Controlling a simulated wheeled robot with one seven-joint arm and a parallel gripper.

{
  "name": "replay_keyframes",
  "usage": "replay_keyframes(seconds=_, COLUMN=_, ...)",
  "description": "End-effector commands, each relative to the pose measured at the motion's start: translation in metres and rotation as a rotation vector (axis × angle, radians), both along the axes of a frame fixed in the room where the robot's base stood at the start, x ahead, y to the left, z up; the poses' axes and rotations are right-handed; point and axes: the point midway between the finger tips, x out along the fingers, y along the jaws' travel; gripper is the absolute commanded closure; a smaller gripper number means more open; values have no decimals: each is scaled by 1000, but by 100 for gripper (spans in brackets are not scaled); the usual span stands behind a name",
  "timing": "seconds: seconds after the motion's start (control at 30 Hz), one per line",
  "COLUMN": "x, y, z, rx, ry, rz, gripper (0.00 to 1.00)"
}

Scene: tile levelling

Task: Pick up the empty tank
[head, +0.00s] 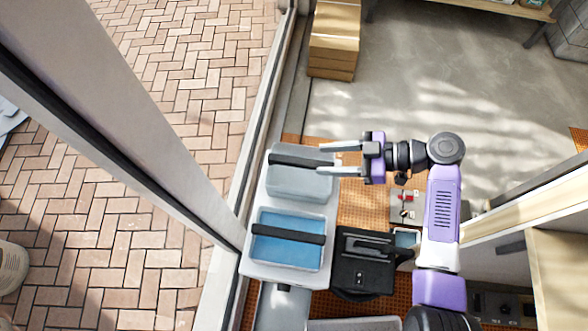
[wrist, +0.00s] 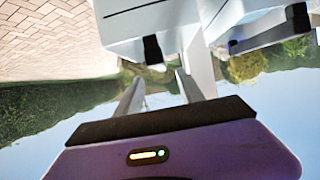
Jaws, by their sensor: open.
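The empty tank (head: 300,183) is a pale grey, see-through box with a black bar handle (head: 300,161) across its top. It stands at the upper end of a white platform, beside a matching tank of blue water (head: 285,253). My gripper (head: 320,159) is open and points left at the empty tank's right side. Its two pale fingertips lie on either side of the handle's right end in the head view. I cannot tell their height relative to it. In the wrist view, the open fingers (wrist: 160,77) point towards a white box with a black end piece (wrist: 152,49); no grip shows.
The white platform (head: 257,270) runs along a window frame (head: 256,120). A black case (head: 362,262) stands right of the water tank. Cardboard boxes (head: 334,40) are at the top. Open grey floor (head: 400,80) lies beyond my arm.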

Motion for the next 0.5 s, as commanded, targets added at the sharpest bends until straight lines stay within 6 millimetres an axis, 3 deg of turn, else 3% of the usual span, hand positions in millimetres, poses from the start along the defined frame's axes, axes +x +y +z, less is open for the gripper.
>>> replay_keyframes(seconds=0.5, x=9, y=54, z=-22, rx=1, ry=3, rz=2, gripper=55)
